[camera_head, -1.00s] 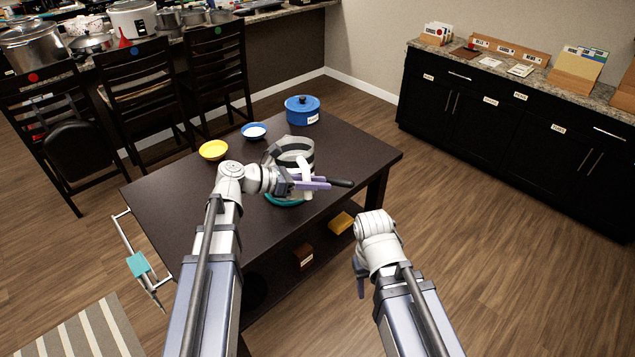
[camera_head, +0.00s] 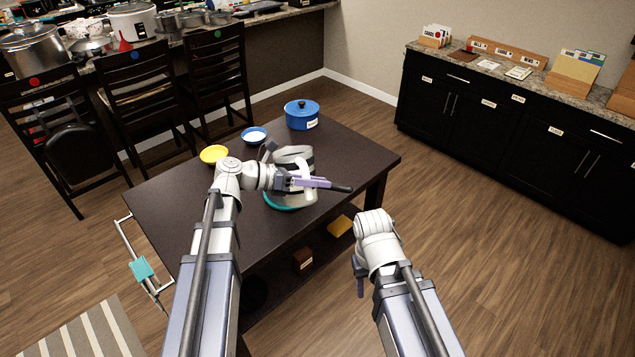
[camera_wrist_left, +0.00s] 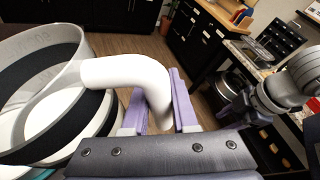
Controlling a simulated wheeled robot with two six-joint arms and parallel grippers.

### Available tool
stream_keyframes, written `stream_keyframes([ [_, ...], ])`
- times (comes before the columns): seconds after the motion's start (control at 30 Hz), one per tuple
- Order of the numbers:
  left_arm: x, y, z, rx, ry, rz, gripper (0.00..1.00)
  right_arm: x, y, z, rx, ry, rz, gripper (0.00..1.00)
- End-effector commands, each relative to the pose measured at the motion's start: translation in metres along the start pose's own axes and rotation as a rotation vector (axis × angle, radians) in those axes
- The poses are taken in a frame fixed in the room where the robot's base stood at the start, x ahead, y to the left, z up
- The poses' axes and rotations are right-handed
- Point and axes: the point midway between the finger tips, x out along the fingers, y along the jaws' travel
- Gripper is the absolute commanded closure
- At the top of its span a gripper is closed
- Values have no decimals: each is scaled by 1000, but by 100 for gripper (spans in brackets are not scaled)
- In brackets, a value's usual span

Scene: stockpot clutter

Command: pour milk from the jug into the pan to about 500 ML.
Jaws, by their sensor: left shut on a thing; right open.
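The jug (camera_head: 293,156), pale with a dark band, is above the dark table. In the left wrist view the jug (camera_wrist_left: 62,95) shows its dark bands and its thick white handle (camera_wrist_left: 130,75). My left gripper (camera_head: 305,184) is shut on that handle; its purple fingers (camera_wrist_left: 160,103) stand either side of it. The teal pan (camera_head: 280,205) is under the jug, mostly hidden by the jug and my left arm. A dark handle (camera_head: 341,188) sticks out to the right there. I cannot see the milk level in the pan. My right gripper (camera_head: 360,277) is open and empty, right of the table.
A yellow bowl (camera_head: 214,154), a blue bowl with white contents (camera_head: 254,135) and a blue lidded pot (camera_head: 301,115) stand toward the table's (camera_head: 165,205) back. A yellow block (camera_head: 340,225) and a brown box (camera_head: 303,261) lie on the lower shelf. The table's right end is clear.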

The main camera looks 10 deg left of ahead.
Motion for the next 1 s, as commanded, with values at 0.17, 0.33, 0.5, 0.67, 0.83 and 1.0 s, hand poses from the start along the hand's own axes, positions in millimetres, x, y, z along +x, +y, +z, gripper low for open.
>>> stream_keyframes([
  [0.17,-2,-2,7,-48,-2,-17,100,-5,0,0,0,0,0,50],
  [0.33,-4,-2,12,-100,-2,-37,100,-8,1,0,0,0,0,50],
  [0.5,-6,-3,17,-154,-2,-57,100,-11,1,1,0,0,0,50],
  [0.67,-8,-2,21,-207,-2,-76,100,-12,1,1,0,0,0,50],
  [0.83,-9,-1,26,-266,-2,-98,100,-14,1,1,-1,0,0,50],
  [1.0,-11,1,30,-324,-2,-119,100,-14,1,1,-1,0,0,50],
])
